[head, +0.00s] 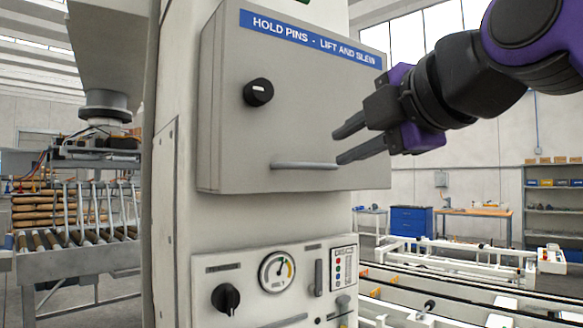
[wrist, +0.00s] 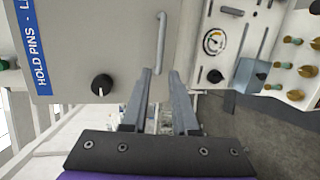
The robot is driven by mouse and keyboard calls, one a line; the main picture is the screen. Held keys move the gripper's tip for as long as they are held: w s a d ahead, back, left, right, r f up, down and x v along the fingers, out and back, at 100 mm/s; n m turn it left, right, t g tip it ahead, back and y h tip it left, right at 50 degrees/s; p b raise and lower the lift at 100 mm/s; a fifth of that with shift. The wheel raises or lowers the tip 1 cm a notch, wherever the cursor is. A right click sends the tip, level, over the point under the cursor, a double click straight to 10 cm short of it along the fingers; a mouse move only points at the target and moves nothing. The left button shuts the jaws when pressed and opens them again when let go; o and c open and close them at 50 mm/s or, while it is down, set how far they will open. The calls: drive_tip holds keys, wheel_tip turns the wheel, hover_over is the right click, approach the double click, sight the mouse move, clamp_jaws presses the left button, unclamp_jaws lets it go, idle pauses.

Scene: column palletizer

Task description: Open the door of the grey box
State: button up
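The grey box (head: 290,120) is fixed on the white column, its door closed, under a blue label reading "HOLD PINS - LIFT AND SLEW". A black knob (head: 258,92) sits on the left of the door and a grey bar handle (head: 304,166) runs along its lower edge. My gripper (head: 343,147) is open in front of the lower right of the door, near the handle's right end. In the wrist view the handle (wrist: 161,57) lies just beyond the fingertips (wrist: 160,72), roughly in line with the gap.
Below the box is a control panel (head: 250,266) with a gauge (head: 277,272), a black knob (head: 226,298) and small levers. A roller conveyor (head: 80,260) stands at left. White conveyor frames (head: 450,265) and a blue cabinet (head: 411,220) are at right.

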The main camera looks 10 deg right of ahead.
sight(309, 165)
drive_tip(key=x, duration=1.2)
drive_tip(key=shift+w, duration=0.1)
clamp_jaws()
idle(1.0)
